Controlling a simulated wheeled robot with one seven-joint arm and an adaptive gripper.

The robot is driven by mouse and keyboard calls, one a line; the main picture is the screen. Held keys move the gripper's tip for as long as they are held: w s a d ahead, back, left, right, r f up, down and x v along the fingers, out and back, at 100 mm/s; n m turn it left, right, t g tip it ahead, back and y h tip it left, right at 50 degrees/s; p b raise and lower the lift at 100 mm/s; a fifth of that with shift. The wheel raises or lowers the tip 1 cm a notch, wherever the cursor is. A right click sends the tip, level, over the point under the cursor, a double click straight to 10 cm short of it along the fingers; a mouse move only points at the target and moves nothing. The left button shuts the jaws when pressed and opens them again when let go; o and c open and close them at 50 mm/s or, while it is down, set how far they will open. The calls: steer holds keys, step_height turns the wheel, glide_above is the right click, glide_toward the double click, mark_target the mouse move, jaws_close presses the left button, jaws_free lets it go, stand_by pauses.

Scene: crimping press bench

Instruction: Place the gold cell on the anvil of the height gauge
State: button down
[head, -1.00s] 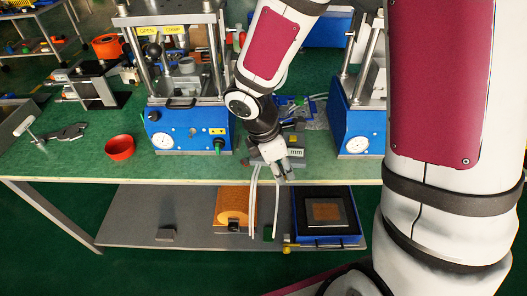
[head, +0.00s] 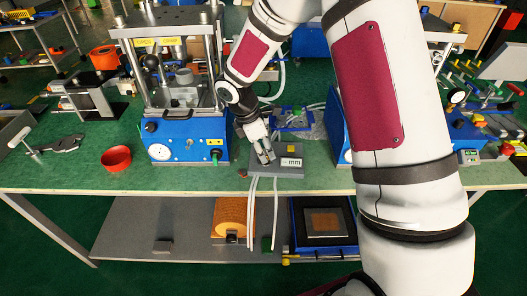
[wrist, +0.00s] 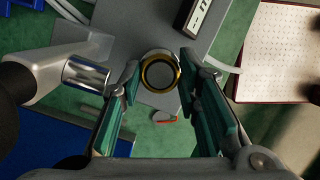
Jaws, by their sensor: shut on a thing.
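The gold cell (wrist: 177,72), a round disc with a gold rim and grey face, sits between the fingertips of my gripper (wrist: 158,80) in the wrist view. My gripper (head: 265,157) is shut on it. In the head view it is over the left part of the grey height gauge (head: 302,169), which has a white "mm" display. In the wrist view the gauge's grey body (wrist: 130,18) lies below and beyond the cell. I cannot make out the anvil or tell whether the cell touches the gauge.
A blue press (head: 187,140) stands left of my gripper, and another blue unit (head: 335,125) stands to the right. A red bowl (head: 116,158) is at the left. A silver cylinder (wrist: 86,74) is close to my left finger. White cables (head: 252,210) hang over the bench front.

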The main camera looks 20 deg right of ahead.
steer(key=shift+f, duration=0.45)
steer(key=shift+f, duration=0.15)
steer(key=c, duration=1.2)
jaws_free()
